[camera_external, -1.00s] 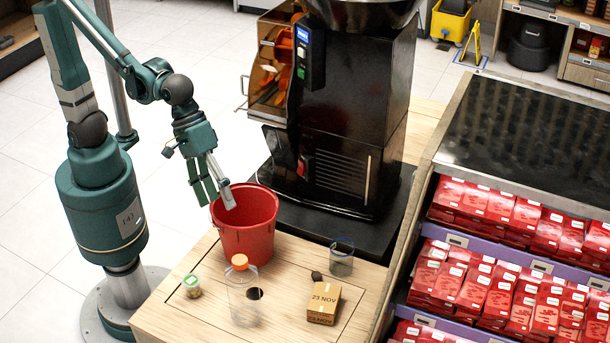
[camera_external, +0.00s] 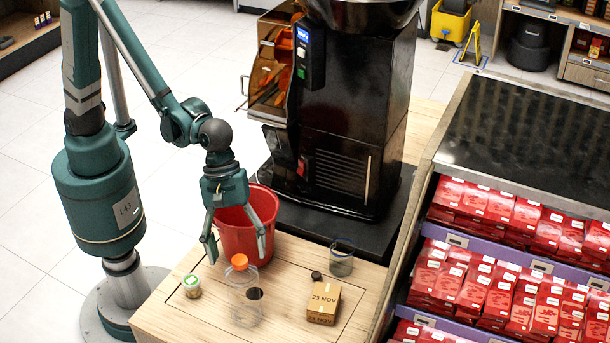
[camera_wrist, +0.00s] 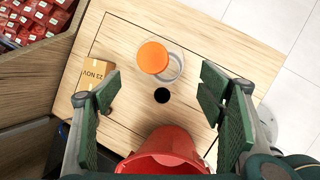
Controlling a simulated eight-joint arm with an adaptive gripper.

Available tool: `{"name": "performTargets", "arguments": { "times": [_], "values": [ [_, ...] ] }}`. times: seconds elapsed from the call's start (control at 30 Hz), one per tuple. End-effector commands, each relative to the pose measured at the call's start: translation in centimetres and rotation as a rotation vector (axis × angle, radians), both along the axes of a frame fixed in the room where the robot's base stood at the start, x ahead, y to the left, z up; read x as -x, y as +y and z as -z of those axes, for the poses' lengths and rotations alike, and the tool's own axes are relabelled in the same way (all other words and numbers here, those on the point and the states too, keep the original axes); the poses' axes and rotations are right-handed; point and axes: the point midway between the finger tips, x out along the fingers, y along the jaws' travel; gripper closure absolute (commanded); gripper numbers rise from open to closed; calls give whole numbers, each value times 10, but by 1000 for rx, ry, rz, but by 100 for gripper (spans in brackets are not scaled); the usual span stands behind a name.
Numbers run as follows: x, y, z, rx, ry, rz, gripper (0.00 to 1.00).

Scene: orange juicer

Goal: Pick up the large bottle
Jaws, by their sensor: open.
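A red bucket (camera_external: 238,240) stands behind the bottle, near my fingers. A small green-lidded jar (camera_external: 191,286) is to the left; a cardboard box (camera_external: 323,302) and a clear cup (camera_external: 341,262) are to the right. The black juicer (camera_external: 345,130) stands behind.

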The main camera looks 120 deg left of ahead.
Motion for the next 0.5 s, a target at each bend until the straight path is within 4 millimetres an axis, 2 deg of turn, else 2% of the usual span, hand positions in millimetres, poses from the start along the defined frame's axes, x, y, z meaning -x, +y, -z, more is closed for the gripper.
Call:
{"name": "performTargets", "arguments": {
  "times": [0.3,0.5],
  "values": [
    [-18,-22,27,76,92,-172,31],
    [-21,-26,35,93,114,-214,31]
  ]
}}
